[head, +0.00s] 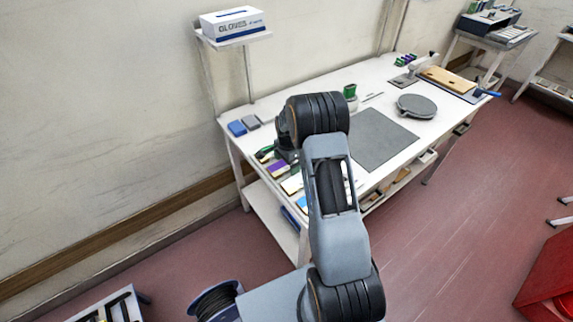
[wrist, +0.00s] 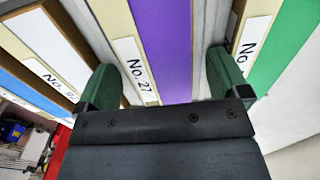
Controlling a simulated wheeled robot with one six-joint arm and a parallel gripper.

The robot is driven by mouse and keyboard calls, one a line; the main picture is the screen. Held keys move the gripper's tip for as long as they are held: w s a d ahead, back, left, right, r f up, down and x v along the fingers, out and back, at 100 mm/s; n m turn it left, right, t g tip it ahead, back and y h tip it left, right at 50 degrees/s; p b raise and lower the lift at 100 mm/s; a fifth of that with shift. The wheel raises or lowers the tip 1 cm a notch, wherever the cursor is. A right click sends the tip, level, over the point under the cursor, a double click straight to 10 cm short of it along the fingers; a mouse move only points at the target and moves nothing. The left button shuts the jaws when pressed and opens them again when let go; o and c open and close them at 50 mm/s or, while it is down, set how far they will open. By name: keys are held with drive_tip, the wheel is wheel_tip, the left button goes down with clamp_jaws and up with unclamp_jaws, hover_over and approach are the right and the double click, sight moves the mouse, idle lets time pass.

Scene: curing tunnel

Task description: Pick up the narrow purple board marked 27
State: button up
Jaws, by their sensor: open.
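The purple board (wrist: 165,45) runs up the middle of the wrist view. Its pale edge strip on the left bears a white label reading No. 27. My gripper (wrist: 161,68) is open, with one green finger to the left of the board and one to the right. Gaps show between the fingers and the board, and nothing is held. In the head view a purple patch (head: 278,167) shows among the boards at the table's near left end, just left of my arm. My arm hides much of the gripper there.
In the wrist view a green board (wrist: 285,45) with a partly hidden label stands close on the right. A board with a white label and a blue board (wrist: 35,92) are on the left. In the head view a grey mat (head: 380,138) and a round grey disc (head: 416,106) lie farther along the table.

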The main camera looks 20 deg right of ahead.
drive_tip(key=shift+c, duration=0.4)
drive_tip(key=c, duration=0.9)
drive_tip(key=shift+c, duration=0.2)
drive_tip(key=shift+r, duration=0.1)
